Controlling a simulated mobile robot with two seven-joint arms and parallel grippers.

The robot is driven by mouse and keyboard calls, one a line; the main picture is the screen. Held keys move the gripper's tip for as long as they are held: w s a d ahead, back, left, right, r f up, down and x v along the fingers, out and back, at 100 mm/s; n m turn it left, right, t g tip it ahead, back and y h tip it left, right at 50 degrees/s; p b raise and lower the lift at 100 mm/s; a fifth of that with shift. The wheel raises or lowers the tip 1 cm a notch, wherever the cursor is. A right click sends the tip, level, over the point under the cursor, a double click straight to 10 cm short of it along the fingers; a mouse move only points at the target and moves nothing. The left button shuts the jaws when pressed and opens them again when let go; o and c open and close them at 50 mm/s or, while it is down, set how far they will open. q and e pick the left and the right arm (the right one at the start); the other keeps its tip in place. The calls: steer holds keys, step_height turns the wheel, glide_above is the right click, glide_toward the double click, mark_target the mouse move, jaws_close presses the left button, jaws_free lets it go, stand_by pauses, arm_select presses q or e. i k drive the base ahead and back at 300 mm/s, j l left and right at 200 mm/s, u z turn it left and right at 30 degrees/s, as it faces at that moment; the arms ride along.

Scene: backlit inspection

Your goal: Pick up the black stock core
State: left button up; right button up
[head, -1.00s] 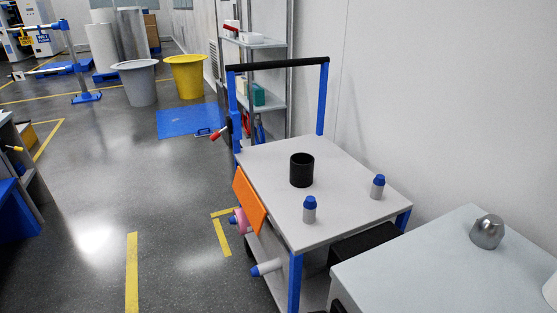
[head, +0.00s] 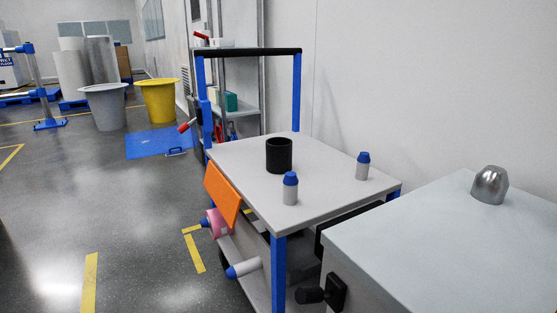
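The black stock core (head: 279,156) is a short, hollow black cylinder. It stands upright on the grey top of a blue-framed cart (head: 235,160), toward the far side of that top. Nothing touches it. Neither of my grippers shows in the head view.
Two grey bottles with blue caps (head: 290,188) (head: 362,166) stand on the cart near the core. An orange panel (head: 222,194) hangs on the cart's left side. A grey cabinet (head: 440,235) with a metal dome (head: 490,185) is at right. The floor at left is open.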

mark_target(278, 151)
steer(key=i+l+u, duration=0.3)
steer(key=i, duration=0.45)
steer(key=i+l+u, duration=0.3)
steer(key=i, duration=0.45)
steer(key=i+l+u, duration=0.35)
steer(key=i+l, duration=0.3)
